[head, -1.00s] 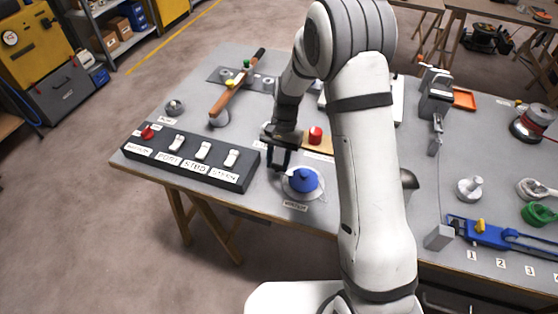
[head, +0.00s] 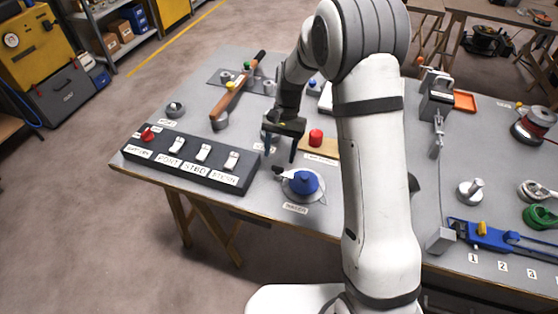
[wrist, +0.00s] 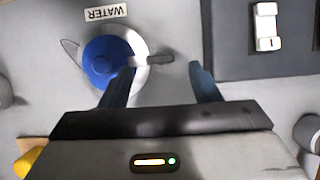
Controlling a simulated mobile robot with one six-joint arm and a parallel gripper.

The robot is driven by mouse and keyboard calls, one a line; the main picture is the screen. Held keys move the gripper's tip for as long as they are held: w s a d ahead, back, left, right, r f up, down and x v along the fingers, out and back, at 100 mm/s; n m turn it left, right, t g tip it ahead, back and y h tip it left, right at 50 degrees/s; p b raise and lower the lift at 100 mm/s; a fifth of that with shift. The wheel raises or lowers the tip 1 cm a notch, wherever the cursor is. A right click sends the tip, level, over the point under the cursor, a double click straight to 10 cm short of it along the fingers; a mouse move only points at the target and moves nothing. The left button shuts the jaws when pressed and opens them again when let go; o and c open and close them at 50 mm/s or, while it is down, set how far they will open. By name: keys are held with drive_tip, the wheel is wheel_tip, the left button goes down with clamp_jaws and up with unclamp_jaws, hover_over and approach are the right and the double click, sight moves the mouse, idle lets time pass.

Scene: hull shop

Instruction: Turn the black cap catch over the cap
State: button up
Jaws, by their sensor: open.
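The blue cap (head: 305,182) sits on a round pale plate at the table's front edge, above the WATER label. It also shows in the wrist view (wrist: 100,62). The black cap catch (head: 278,170) is at the plate's left side in the head view. In the wrist view the catch (wrist: 160,59) points outward from the cap's edge, with its dark end off the plate. My gripper (head: 280,150) is open and empty, above and behind the catch. In the wrist view its fingertips lie either side of the catch's dark end, apparently not touching it.
A dark switch box (head: 190,163) with several switches stands close on the left. A red knob (head: 316,137) on a yellowish plate is just behind the cap. A wooden-handled lever (head: 237,88) stands farther back. The WATER label (wrist: 106,13) lies beside the plate.

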drive_tip(key=shift+v, duration=1.9)
drive_tip(key=shift+d+r, duration=0.1)
drive_tip(key=s+d+r+n+t, duration=0.1)
drive_tip(key=s+d+r+t, duration=0.1)
drive_tip(key=s+d+r, duration=0.2)
drive_tip(key=s+d+r+n+t+h, duration=0.1)
drive_tip(key=s+d+r, duration=0.3)
drive_tip(key=s, duration=0.7)
drive_tip(key=s+d+r+n+t, duration=0.2)
drive_tip(key=s+d+r+t, duration=0.2)
drive_tip(key=s, duration=0.4)
drive_tip(key=shift+d+r+h, duration=0.3)
drive_tip(key=shift+d+r, duration=0.1)
drive_tip(key=shift+d, duration=0.25)
